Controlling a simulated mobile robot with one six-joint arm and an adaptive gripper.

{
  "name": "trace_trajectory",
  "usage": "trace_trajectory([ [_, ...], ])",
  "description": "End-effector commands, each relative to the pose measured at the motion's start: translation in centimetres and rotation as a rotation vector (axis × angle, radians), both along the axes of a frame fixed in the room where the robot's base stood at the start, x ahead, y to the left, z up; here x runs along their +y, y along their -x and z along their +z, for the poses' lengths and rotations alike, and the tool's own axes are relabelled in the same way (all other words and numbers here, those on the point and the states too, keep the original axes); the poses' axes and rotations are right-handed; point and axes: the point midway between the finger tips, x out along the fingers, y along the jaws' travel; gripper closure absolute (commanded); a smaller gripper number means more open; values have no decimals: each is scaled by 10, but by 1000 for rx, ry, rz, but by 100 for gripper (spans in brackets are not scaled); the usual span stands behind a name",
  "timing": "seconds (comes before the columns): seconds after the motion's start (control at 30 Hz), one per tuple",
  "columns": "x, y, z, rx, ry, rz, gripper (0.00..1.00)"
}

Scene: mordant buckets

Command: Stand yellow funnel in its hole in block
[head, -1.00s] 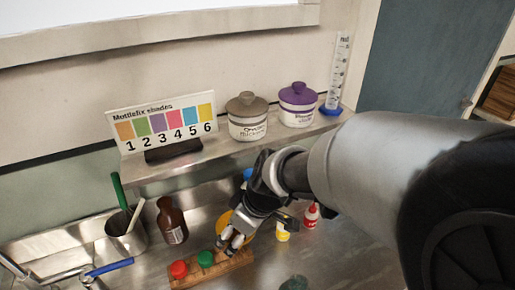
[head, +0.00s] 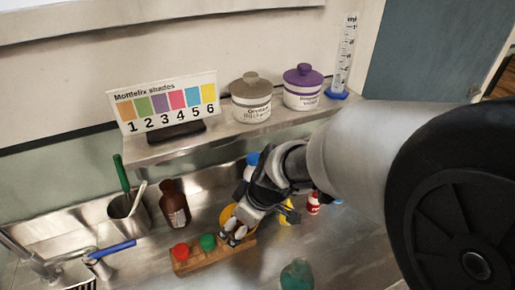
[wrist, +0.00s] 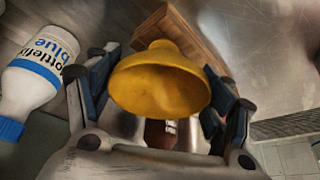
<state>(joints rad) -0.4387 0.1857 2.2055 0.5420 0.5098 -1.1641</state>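The yellow funnel (wrist: 160,85) sits between the two fingers of my gripper (wrist: 162,92) in the wrist view, with its wide mouth toward the camera. The fingers are at both sides of its rim, and my gripper looks shut on it. Its narrow end points toward the wooden block (wrist: 190,38); whether it is in a hole or just above is hidden. In the head view, part of the funnel (head: 227,215) shows beside my gripper (head: 236,234), over the right end of the block (head: 212,260). Red (head: 180,250) and green (head: 208,242) tops stand on the block's left part.
A brown bottle (head: 174,205) and a metal beaker (head: 127,210) stand left and behind. A white blue-capped bottle (wrist: 32,75), yellow bottle (head: 290,212) and red bottle (head: 313,204) are near my gripper. A teal bottle (head: 297,275) stands in front. Jars stand on the shelf (head: 215,137).

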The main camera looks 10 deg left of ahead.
Motion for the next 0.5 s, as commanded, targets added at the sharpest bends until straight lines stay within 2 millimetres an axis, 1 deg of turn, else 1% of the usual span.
trace_trajectory([
  [0.03,0,0,0,0,0,0,20],
  [0.23,0,0,0,0,0,0,7],
  [0.5,0,0,0,0,0,0,7],
])
